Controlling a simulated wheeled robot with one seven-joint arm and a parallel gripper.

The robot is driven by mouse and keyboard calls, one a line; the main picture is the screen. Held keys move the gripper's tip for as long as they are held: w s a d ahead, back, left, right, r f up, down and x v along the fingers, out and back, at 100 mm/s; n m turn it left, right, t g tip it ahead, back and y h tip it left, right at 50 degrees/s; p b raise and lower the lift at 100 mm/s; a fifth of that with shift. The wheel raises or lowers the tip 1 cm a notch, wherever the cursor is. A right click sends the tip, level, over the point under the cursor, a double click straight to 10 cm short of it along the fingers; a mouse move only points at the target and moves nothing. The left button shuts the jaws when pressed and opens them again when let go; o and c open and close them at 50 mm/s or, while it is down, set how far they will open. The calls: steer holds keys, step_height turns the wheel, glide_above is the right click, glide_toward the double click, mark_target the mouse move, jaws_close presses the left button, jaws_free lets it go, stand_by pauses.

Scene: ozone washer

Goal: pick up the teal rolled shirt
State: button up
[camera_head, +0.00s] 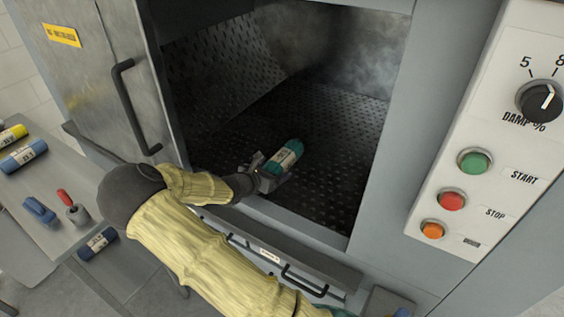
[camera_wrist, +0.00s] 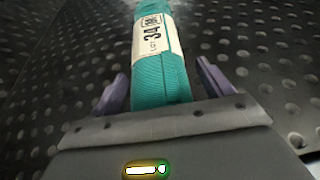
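The teal rolled shirt (camera_head: 285,157) lies on the dark perforated floor inside the open washer chamber, near its front. It has a white paper band with printed lettering. In the wrist view the teal rolled shirt (camera_wrist: 160,75) runs away from me, with its near end between my fingers. My gripper (camera_head: 268,172) reaches in over the chamber's front edge. In the wrist view my gripper (camera_wrist: 160,82) is open, with one purple-grey finger on each side of the roll and a visible gap on both sides. The fingers' lower parts are hidden behind the palm plate.
The open washer door (camera_head: 110,75) with a black handle stands left of my arm. The chamber's front sill (camera_head: 300,222) lies below my forearm. A control panel (camera_head: 480,150) is at right. A side table (camera_head: 40,235) holds other rolls and tools. Chamber floor beyond the shirt is clear.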

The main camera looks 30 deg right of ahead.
mark_target(280, 157)
steer(key=c, duration=1.1)
steer(key=shift+r, duration=0.1)
steer(key=shift+r+p, duration=0.35)
steer(key=shift+r, duration=0.05)
step_height(280, 157, up, 3)
steer(key=shift+r+p, duration=0.15)
steer(key=shift+p, duration=1)
steer(key=s+a+p, duration=0.2)
steer(key=s+a, duration=0.1)
steer(key=a, duration=0.2)
steer(key=s+a+p, duration=0.2)
steer(key=s+a, duration=0.1)
steer(key=a, duration=0.2)
steer(key=s+a+p, duration=0.2)
steer(key=s+a, duration=0.1)
steer(key=a, duration=0.2)
steer(key=shift+a+f, duration=0.3)
steer(key=shift+f, duration=0.05)
